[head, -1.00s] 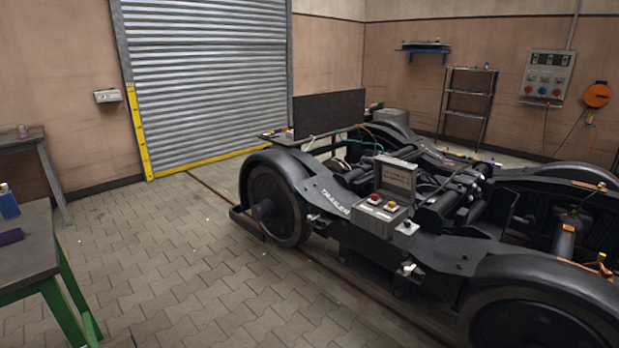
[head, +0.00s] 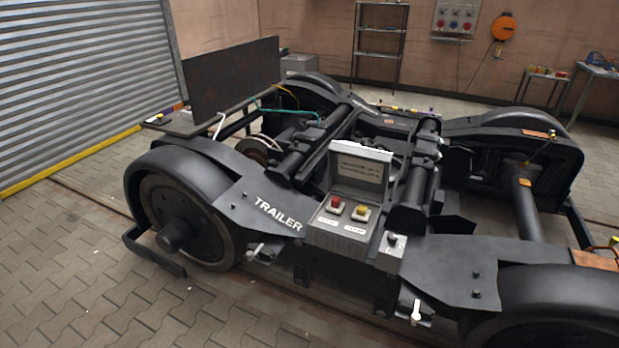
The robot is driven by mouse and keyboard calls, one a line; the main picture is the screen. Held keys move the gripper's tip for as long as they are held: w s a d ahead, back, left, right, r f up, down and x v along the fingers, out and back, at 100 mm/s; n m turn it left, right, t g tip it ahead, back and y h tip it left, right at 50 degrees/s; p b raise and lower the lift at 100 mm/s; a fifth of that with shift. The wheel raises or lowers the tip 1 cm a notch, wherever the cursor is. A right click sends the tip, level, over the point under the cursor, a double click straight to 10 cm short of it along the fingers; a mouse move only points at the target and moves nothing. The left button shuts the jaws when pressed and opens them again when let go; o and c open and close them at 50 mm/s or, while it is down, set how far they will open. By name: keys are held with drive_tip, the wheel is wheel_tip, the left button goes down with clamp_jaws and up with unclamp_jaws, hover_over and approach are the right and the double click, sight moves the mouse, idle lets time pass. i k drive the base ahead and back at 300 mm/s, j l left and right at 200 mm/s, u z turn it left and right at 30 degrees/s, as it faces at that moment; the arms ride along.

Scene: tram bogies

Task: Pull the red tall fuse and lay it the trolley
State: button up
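A grey box (head: 340,237) with its lid (head: 361,172) raised sits on the near side frame of the black bogie. On its top stand a red piece (head: 336,204), which looks like the red fuse, and a yellow piece (head: 360,211) to its right. Both are small here, so their exact height is hard to judge. Two labels show on the box below them. I cannot make out a trolley in this view. My gripper is not in view.
The bogie (head: 262,212), marked TRAILER, fills the middle and right. A small lever unit (head: 392,243) sits right of the box. A dark upright panel (head: 233,80) stands behind the left wheel. Paved floor (head: 60,275) at the lower left is free. Shelves (head: 380,45) stand at the back.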

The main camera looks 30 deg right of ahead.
sight(335, 202)
drive_tip(key=i, duration=1.25)
drive_tip(key=i+j+z, duration=0.1)
drive_tip(key=i, duration=1.1)
